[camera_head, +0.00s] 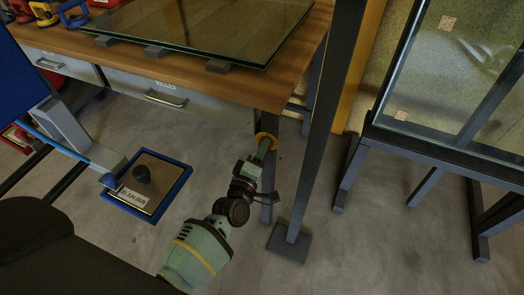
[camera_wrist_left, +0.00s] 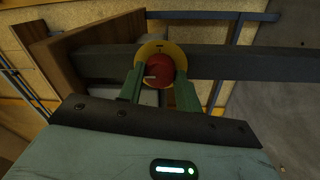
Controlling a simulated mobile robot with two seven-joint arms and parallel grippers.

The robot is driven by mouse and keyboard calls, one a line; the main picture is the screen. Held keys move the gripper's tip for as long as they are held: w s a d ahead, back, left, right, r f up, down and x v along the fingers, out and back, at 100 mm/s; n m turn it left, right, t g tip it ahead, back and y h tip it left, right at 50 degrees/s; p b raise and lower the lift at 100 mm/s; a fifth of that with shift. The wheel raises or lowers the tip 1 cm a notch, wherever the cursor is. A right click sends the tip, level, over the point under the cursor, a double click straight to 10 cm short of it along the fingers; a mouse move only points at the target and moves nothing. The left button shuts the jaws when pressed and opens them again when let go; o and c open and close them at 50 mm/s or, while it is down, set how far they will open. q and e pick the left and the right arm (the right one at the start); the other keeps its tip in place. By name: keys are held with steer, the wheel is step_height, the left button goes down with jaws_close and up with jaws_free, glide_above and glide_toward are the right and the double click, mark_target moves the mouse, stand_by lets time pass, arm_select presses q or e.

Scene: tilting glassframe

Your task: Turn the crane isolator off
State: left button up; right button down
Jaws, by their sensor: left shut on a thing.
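The crane isolator is a red rotary knob (camera_wrist_left: 160,71) on a round yellow plate (camera_wrist_left: 158,49), fixed to a dark grey post in the left wrist view. In the head view only part of its yellow plate (camera_head: 263,136) shows, beyond my gripper. My left gripper (camera_head: 265,150) reaches up to it from below. In the left wrist view its two green fingers (camera_wrist_left: 158,84) stand on either side of the red knob and are shut on it. A small pale mark shows on the knob's face. The fingers partly hide the plate. My right gripper is not in view.
A wooden workbench (camera_head: 228,85) with drawers carries a glass pane (camera_head: 205,30) on grey blocks. A dark upright post (camera_head: 322,120) stands close to the right of my left gripper. A glass frame on a stand (camera_head: 425,150) is at right. A blue-rimmed panel (camera_head: 178,188) is at left.

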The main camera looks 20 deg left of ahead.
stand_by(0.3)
arm_select(q)
steer(key=o, duration=1)
steer(key=s+p, duration=0.1)
steer(key=s, duration=0.7)
steer(key=shift+f, duration=0.3)
steer(key=shift+a, duration=0.1)
